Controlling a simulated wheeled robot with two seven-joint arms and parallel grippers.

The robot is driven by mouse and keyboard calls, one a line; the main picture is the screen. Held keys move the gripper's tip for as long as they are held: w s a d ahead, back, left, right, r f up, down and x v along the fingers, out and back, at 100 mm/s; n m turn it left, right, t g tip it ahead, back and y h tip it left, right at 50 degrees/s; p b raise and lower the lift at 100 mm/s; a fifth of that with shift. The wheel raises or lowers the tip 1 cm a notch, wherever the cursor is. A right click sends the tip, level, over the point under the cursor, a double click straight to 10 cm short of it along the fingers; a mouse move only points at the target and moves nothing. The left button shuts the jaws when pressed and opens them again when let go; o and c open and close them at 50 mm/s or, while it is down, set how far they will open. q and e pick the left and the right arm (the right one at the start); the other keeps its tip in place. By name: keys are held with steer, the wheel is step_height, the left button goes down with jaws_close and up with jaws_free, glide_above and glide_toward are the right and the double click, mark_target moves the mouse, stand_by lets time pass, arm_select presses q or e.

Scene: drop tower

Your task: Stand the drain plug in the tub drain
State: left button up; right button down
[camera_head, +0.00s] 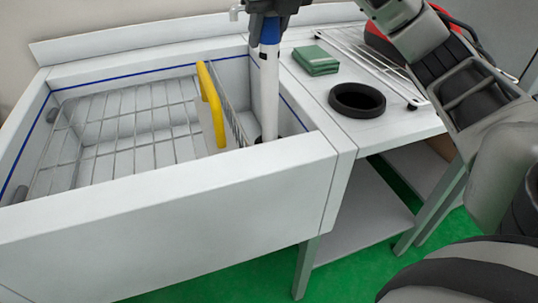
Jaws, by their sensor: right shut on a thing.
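The drain plug (268,85) is a tall white pipe with a blue band near its top. My right gripper (269,14) is shut on its top end and holds it nearly upright inside the right end of the tub (170,195). The pipe's lower end drops behind the tub's front wall, with a small dark patch beside it. The drain itself does not show clearly, so I cannot tell whether the pipe is in it or above it. My left gripper is not in view.
A wire basket (125,125) fills the tub's left part, and a yellow-edged board (211,95) stands just left of the pipe. On the right counter are a black ring (357,114), green folded cloths (316,66) and a wire rack (365,50). A tap (237,12) is behind.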

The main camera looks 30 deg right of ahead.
mark_target(268, 95)
step_height(268, 95, down, 3)
steer(key=shift+r+b, duration=0.1)
steer(key=shift+b, duration=0.4)
step_height(268, 95, down, 5)
steer(key=shift+f+b, duration=0.2)
steer(key=shift+b, duration=0.3)
step_height(268, 95, down, 4)
steer(key=shift+f+b, duration=0.1)
steer(key=shift+b, duration=0.35)
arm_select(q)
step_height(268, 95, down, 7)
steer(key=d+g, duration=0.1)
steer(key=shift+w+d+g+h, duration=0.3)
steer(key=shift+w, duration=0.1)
arm_select(e)
steer(key=shift+f, duration=0.1)
steer(key=c, duration=1)
jaws_free()
steer(key=shift+f, duration=0.1)
steer(key=shift+c, duration=0.2)
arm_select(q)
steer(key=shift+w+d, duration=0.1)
